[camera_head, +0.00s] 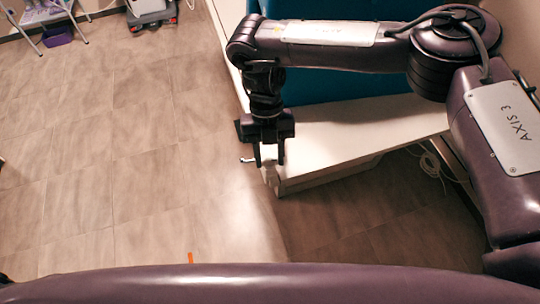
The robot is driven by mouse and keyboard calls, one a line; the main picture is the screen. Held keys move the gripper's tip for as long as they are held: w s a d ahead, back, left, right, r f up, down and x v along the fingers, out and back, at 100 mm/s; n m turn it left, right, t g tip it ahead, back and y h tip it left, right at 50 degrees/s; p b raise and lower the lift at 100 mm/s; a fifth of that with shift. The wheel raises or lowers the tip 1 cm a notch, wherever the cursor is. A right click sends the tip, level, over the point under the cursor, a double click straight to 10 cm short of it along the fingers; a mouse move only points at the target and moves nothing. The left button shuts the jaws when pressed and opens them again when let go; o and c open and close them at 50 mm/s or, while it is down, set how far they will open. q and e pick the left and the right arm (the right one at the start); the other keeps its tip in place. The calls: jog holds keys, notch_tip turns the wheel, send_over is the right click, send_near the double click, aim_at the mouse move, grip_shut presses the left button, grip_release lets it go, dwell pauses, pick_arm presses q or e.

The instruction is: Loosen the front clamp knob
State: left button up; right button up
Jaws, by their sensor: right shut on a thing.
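My right gripper (269,163) points down at the near left corner of the white couch or bench top (350,130). Its two dark fingers are shut on a small pale piece, the front clamp knob (268,157), which is mostly hidden between them. A short shiny metal end (246,160) sticks out to the left of the fingers, beside the corner. How far the knob is turned cannot be told. My left gripper is not in view.
A blue pad or panel (335,90) lies behind my right forearm. A cable (430,163) hangs below the bench at right. Tiled floor (130,150) is open at left. A purple bin (57,36) and a wheeled base (151,17) stand far back. An orange mark (190,257) is on the near floor.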

aim_at(265, 155)
jog(key=shift+a+n+h, duration=0.1)
jog(key=shift+n+h, duration=0.3)
jog(key=shift+n, duration=0.6)
jog(key=o, duration=1)
jog(key=v, duration=0.7)
jog(key=shift+a+r+b, duration=0.1)
jog(key=shift+r+b, duration=0.2)
jog(key=shift+r, duration=0.1)
jog(key=shift+f, duration=0.1)
